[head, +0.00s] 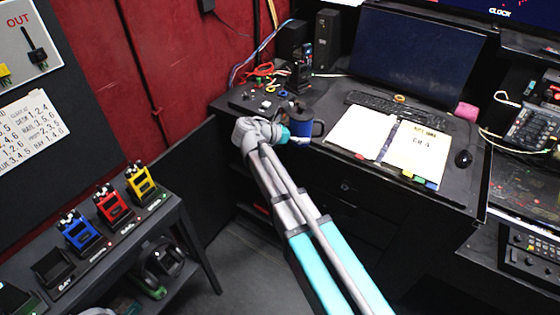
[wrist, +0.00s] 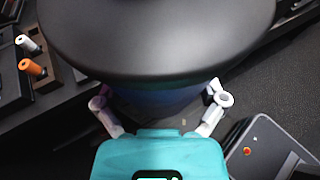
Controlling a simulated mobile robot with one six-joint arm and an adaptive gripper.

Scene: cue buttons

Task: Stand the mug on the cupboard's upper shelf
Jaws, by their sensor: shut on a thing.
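A dark blue mug (head: 301,127) with its handle on the right shows in the head view, over the front left part of the desk. My gripper (head: 288,137) is at the mug's near side and shut on it. In the wrist view a large dark rounded shape fills the upper middle, and the mug's blue side (wrist: 158,108) shows below it, between the two fingers of my gripper (wrist: 160,102). Part of the mug is hidden by my gripper. I cannot tell whether the mug touches the desk. No cupboard with an upper shelf can be made out for certain.
The desk (head: 335,95) holds an open binder (head: 385,140), a keyboard (head: 398,116), a monitor (head: 415,45) and cables. A low rack (head: 150,222) with several coloured devices stands at the left. Open floor (head: 245,265) lies between rack and desk.

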